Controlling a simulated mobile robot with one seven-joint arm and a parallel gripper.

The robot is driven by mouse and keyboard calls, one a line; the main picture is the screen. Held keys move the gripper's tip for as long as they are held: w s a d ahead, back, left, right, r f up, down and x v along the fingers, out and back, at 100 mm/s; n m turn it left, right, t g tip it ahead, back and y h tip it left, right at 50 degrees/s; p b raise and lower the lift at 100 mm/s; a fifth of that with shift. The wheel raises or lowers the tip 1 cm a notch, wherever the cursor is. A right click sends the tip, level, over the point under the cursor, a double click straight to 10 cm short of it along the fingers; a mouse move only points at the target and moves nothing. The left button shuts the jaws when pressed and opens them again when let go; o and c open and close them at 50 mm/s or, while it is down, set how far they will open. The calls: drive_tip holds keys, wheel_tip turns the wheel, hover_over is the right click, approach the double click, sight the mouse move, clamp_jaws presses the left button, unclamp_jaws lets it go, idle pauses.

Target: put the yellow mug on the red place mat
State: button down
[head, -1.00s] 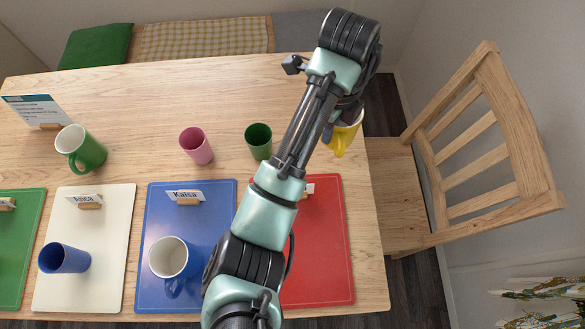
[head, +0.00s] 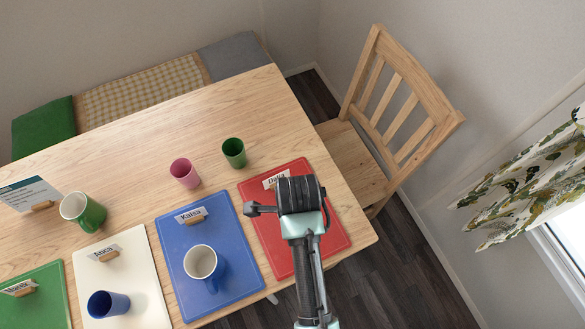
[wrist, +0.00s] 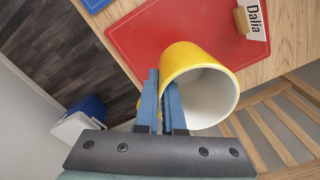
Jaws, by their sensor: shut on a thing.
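The yellow mug (wrist: 183,63) shows in the wrist view, tilted, with its white inside facing the camera. My gripper (wrist: 163,95) is shut on it, with the blue fingers at its side, by the handle. The red place mat (wrist: 143,45) is behind the mug in the wrist view; I cannot tell if the mug touches it. In the head view my arm covers part of the red mat (head: 262,215) and hides the mug and the fingers. A name card reading Dalia (wrist: 255,19) stands at the mat's edge.
Left of the red mat lies a blue mat (head: 238,261) with a white-and-blue mug (head: 203,264). A green cup (head: 233,153) and a pink cup (head: 184,174) stand behind the mats. A wooden chair (head: 400,110) is at the table's right end.

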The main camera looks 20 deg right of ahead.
wheel_tip(320, 180, down, 7)
drive_tip(key=shift+r, duration=0.15)
idle(0.4)
drive_tip(key=shift+f, duration=0.2)
drive_tip(key=c, duration=1)
unclamp_jaws()
drive_tip(key=shift+r, duration=0.15)
